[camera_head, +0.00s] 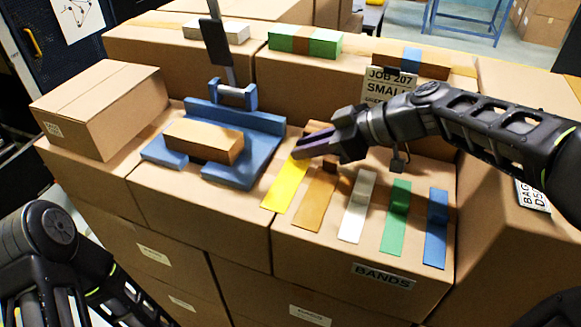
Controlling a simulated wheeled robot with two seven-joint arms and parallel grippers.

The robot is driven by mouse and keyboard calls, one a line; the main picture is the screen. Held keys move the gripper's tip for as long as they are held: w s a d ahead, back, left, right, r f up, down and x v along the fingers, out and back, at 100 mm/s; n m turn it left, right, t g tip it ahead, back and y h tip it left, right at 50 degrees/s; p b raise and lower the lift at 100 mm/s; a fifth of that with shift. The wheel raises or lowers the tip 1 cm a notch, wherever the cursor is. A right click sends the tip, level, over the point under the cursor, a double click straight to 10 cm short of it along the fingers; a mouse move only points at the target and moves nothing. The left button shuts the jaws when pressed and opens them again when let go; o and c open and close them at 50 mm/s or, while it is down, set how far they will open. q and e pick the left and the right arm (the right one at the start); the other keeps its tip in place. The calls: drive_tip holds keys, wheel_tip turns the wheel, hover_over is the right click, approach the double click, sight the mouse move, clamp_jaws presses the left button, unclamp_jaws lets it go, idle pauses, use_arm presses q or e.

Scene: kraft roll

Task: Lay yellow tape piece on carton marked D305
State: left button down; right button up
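The yellow tape piece (283,188) lies at the left end of a row of coloured strips on a large carton. My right gripper (303,148) is at its far end, with dark fingers over that end. The fingers hide the tip of the strip, and I cannot tell whether they grip it. A small brown carton (204,141) sits in a blue fixture (236,171) left of the strips. No D305 marking is readable on any carton. My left arm shows at the lower left, but its gripper is not in view.
Orange (315,198), white (356,207), green (396,216) and blue (436,228) strips lie right of the yellow one, above a BANDS label (383,276). Behind stand a JOB 207 sign (386,84) and small banded cartons, one green (305,41). A larger carton (100,108) stands left.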

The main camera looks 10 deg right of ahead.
idle(0.6)
clamp_jaws()
